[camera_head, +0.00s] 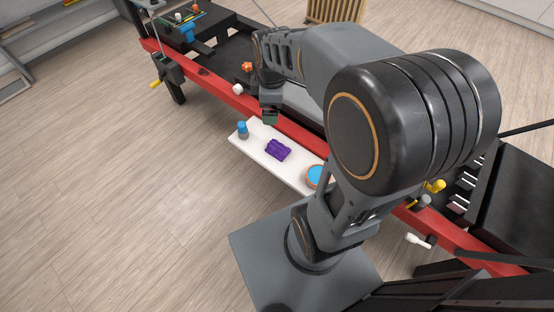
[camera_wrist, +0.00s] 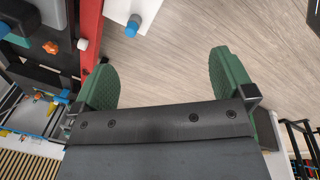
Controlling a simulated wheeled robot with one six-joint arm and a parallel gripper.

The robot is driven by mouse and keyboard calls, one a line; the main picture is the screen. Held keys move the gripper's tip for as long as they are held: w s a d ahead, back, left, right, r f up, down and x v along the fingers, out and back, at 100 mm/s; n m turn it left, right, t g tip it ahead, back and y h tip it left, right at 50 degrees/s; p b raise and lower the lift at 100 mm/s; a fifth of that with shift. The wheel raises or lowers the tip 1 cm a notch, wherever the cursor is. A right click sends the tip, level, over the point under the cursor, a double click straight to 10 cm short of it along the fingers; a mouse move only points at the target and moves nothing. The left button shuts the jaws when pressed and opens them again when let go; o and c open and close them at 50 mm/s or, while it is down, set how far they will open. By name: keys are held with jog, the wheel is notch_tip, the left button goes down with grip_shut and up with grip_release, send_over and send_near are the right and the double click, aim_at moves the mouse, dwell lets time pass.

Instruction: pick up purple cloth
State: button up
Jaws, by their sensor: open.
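The purple cloth (camera_head: 278,150) lies crumpled on a white shelf board (camera_head: 262,143) beside the red rail in the head view. My gripper (camera_head: 270,116) is above the rail side of the board, up and left of the cloth and apart from it. In the wrist view my gripper (camera_wrist: 165,80) has its two green fingers wide apart with nothing between them. The cloth does not show in the wrist view, where only a part of the white board (camera_wrist: 122,12) shows at the top.
A blue-topped bottle (camera_head: 242,131) stands on the board left of the cloth. A round blue and orange item (camera_head: 316,176) lies to its right, partly hidden by my arm. The red rail (camera_head: 220,95) runs behind the board. The wooden floor in front is clear.

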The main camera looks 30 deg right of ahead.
jog(key=w+d+f+n+g+b, duration=0.1)
jog(key=w+d+f+n+b, duration=0.15)
jog(key=f, duration=0.35)
jog(key=w+d+f+n+b, duration=0.1)
jog(key=w+f+n+b, duration=0.1)
jog(key=f+n+b, duration=0.35)
jog(key=w+d+f+n+g+b, duration=0.1)
jog(key=w+d+f+n+b, duration=0.1)
jog(key=f, duration=0.6)
jog(key=b, duration=0.2)
send_over(278, 146)
jog(key=shift+n, duration=0.3)
notch_tip(278, 146, down, 8)
jog(key=shift+a+r, duration=0.15)
jog(key=shift+d+f+b, duration=0.2)
jog(key=shift+f+b, duration=1.45)
jog(key=shift+f, duration=1.4)
jog(key=shift+c, duration=0.4)
jog(key=c, duration=0.5)
jog(key=shift+c, duration=0.2)
jog(key=shift+r, duration=0.15)
